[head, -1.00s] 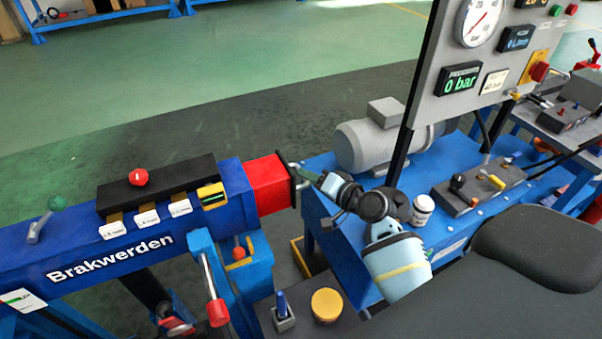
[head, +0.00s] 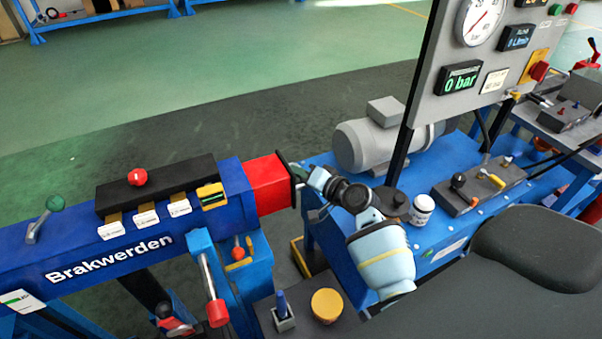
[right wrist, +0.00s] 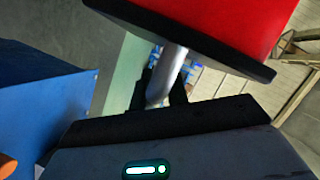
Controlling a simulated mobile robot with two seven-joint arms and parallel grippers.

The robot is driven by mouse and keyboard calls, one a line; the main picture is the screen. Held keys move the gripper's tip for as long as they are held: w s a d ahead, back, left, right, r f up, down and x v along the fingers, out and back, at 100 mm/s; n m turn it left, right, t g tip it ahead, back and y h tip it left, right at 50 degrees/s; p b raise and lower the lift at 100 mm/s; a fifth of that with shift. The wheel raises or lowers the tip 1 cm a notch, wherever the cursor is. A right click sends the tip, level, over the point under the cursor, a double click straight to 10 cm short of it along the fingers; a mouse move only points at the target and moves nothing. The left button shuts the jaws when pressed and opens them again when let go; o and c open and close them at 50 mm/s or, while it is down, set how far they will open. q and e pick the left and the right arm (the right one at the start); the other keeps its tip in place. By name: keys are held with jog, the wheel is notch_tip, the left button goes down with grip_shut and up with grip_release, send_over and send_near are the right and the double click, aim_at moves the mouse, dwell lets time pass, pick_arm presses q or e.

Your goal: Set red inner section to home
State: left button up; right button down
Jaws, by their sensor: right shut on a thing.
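The red inner section (head: 268,184) sticks out of the right end of the blue beam marked "Brakwerden" (head: 110,250). A dark plate caps its end. In the right wrist view the red section (right wrist: 215,25) is at the top, and a grey metal handle (right wrist: 168,68) runs from its dark plate down to my gripper. My right gripper (head: 300,175) is at the end plate in the head view. Its black fingers (right wrist: 160,92) are shut on the handle, partly hidden by the gripper body. My left gripper is not in view.
A blue bench with a grey motor (head: 370,145) and a gauge panel (head: 480,75) stands right of the beam. A white canister (head: 422,208) is near my right arm. A lever with a red grip (head: 217,312) and a yellow knob (head: 326,305) are in front.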

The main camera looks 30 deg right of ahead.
jog(key=shift+a, duration=0.2)
jog(key=a+p, duration=0.1)
jog(key=a, duration=0.6)
jog(key=shift+w+a, duration=0.15)
jog(key=shift+f, duration=0.1)
jog(key=c, duration=1.7)
grip_release()
jog(key=shift+c, duration=0.2)
jog(key=o, duration=0.3)
jog(key=shift+o, duration=0.2)
